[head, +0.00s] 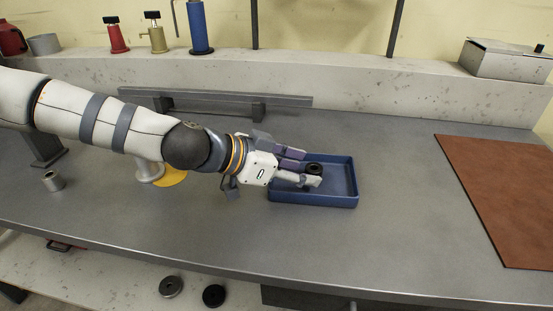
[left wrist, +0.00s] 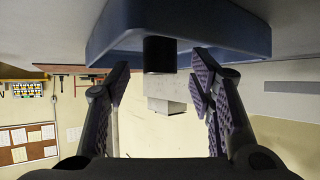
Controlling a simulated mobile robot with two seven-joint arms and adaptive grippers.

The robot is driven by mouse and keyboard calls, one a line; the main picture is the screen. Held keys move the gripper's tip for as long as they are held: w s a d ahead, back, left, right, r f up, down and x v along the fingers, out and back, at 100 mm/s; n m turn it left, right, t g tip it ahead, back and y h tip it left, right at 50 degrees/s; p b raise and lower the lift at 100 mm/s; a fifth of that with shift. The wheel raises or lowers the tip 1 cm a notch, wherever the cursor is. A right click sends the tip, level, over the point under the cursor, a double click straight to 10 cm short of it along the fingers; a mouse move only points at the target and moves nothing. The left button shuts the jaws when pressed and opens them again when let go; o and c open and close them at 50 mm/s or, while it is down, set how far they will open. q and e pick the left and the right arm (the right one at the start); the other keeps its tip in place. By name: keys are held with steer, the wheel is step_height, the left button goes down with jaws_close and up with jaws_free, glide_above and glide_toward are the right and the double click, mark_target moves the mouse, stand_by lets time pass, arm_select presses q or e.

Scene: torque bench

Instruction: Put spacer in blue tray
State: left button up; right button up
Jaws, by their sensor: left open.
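The blue tray (head: 343,199) lies on the grey bench, right of the middle in the head view. It also shows upside down at the top of the left wrist view (left wrist: 250,37). A short dark cylinder with a hole, seemingly the spacer (head: 314,168), is at the tray, between my left fingertips. In the left wrist view the dark cylinder (left wrist: 159,55) shows against the tray, with a gap to both fingers. My left gripper (head: 305,168) is open and reaches over the tray's left side. My right gripper is not in view.
A silver cylinder (head: 53,181) stands at the bench's left. A pale post on a yellow disc (head: 171,178) is partly behind my arm. A brown mat (head: 503,190) lies at right. A grey metal box (head: 507,61) sits on the back ledge. The bench front is clear.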

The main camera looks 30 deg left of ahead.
arm_select(q)
steer(key=s+a+r, duration=0.1)
steer(key=s+a+r+p, duration=0.1)
steer(key=r, duration=0.1)
steer(key=s+a+r+p, duration=0.1)
steer(key=r, duration=0.1)
steer(key=shift+s+r, duration=0.2)
steer(key=shift+s, duration=0.05)
steer(key=shift+s+a+f, duration=0.1)
steer(key=shift+s+a, duration=0.35)
steer(key=shift+s, duration=0.2)
steer(key=shift+s+a+f, duration=0.1)
steer(key=shift+s+a, duration=0.3)
steer(key=shift+s, duration=0.2)
steer(key=shift+s+a+r, duration=0.1)
steer(key=shift+s+a, duration=0.15)
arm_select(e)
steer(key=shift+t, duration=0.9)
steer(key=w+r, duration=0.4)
